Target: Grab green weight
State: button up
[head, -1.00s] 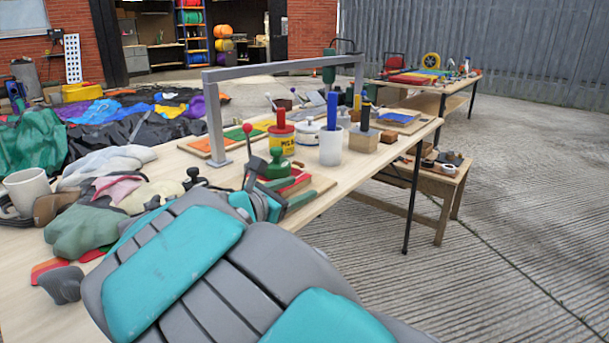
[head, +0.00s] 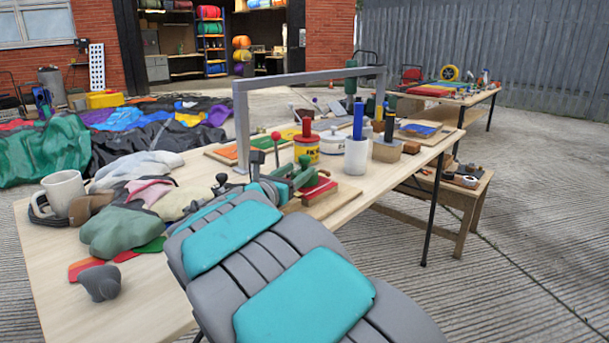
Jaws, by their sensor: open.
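A green piece (head: 303,171) with a small knob on top, which looks like the green weight, stands on the table beside a red block on a wooden board. My grey and teal arm reaches toward it from the lower right. My gripper (head: 277,184) is at the near left side of the green piece, close to it. The jaws are open, with nothing visibly held. The fingertips are small and partly merge with the green parts, so I cannot tell whether they touch it.
A yellow and red can (head: 306,150), a white cup with a blue rod (head: 356,157) and a grey metal frame (head: 242,125) stand behind. A thin lever with a red ball (head: 276,136) rises close by.

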aim_at(303, 166)
jog(key=shift+x, duration=1.9)
jog(key=shift+c, duration=0.4)
grip_shut()
jog(key=shift+r, duration=0.15)
